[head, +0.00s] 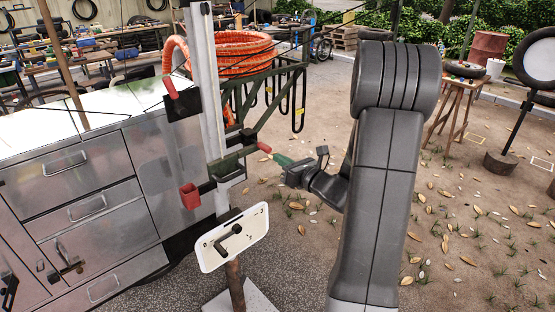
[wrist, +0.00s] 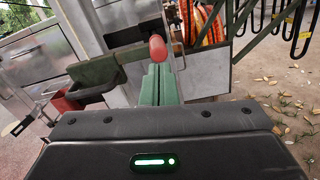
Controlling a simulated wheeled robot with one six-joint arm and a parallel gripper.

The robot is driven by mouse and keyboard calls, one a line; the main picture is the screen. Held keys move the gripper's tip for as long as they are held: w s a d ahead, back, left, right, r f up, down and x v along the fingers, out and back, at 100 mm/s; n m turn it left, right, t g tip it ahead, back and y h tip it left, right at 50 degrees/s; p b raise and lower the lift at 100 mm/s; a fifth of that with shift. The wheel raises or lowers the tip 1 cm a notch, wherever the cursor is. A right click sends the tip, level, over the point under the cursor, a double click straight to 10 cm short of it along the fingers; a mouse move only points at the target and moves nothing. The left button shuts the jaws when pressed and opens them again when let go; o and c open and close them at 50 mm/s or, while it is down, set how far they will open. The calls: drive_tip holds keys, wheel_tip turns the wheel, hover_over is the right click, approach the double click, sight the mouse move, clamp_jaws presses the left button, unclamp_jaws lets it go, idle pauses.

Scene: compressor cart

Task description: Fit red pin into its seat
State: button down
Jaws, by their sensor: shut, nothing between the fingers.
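A red rounded end (head: 264,147) tips a dark bar on the green bracket (head: 228,165) on the upright post. In the wrist view the red end (wrist: 157,48) appears just beyond my fingertips; I cannot tell whether they touch.
A red cup (head: 190,196) hangs left of the post. A white plate with a dark handle (head: 234,237) stands below. The metal cabinet (head: 90,175) fills the left. An orange hose coil (head: 235,55) lies behind.

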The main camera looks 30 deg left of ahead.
drive_tip(key=b+v, duration=0.2)
drive_tip(key=v, duration=1.2)
drive_tip(key=p+x, duration=0.2)
drive_tip(key=x, duration=1.3)
drive_tip(key=shift+w+a+p, duration=0.15)
drive_tip(key=shift+a+p, duration=0.15)
drive_tip(key=shift+a, duration=0.1)
drive_tip(key=b+v, duration=0.3)
drive_tip(key=v, duration=1.2)
drive_tip(key=p+x, duration=0.3)
drive_tip(key=x, duration=1.1)
drive_tip(key=shift+a, duration=0.35)
drive_tip(key=shift+w+a, duration=0.2)
drive_tip(key=shift+w, duration=0.05)
drive_tip(key=v, duration=0.7)
